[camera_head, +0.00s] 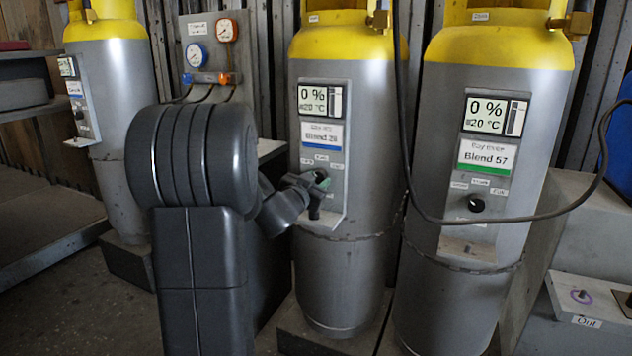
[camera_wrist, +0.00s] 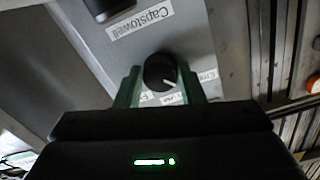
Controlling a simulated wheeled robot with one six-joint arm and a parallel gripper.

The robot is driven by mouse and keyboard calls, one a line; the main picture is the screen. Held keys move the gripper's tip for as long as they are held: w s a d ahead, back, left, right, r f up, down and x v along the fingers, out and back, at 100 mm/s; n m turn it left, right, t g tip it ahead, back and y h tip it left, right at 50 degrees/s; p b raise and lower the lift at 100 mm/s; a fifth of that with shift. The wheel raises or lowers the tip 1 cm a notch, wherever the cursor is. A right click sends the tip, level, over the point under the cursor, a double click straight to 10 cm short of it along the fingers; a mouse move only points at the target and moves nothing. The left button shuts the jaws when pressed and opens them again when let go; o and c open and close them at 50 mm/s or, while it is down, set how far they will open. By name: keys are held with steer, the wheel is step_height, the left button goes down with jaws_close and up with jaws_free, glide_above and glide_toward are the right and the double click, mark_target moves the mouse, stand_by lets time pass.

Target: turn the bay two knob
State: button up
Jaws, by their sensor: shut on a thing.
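The middle cylinder (camera_head: 368,150) is grey with a yellow top. Its panel (camera_head: 322,97) reads 0 % and 20 °C, above a label with a blue stripe that reads Blend 28; the bay name is too blurred to read surely. My gripper (camera_head: 318,182) is at the lower part of this panel and mostly covers the knob there. In the wrist view, the round black knob (camera_wrist: 160,70) with a white pointer line sits between the green fingertips of my gripper (camera_wrist: 160,88), which are shut on its sides. The pointer aims toward the lower right of that picture.
The right cylinder (camera_head: 420,270) has a Blend 57 panel and its own black knob (camera_head: 477,204). A dark hose (camera_head: 520,219) loops across it. Another cylinder (camera_head: 122,100) stands at left, beside a gauge board (camera_head: 212,60). A Capstowell label (camera_wrist: 140,20) lies near the gripped knob.

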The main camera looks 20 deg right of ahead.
steer(key=m, duration=0.4)
steer(key=shift+m+b, duration=0.3)
steer(key=shift+b, duration=0.1)
steer(key=shift+m+b, duration=0.5)
steer(key=shift+m, duration=1.3)
steer(key=o, duration=1)
steer(key=shift+a, duration=0.1)
steer(key=p+v, duration=0.3)
steer(key=v, duration=1)
steer(key=shift+s+a, duration=0.25)
steer(key=shift+a, duration=0.05)
steer(key=shift+w+d, duration=0.1)
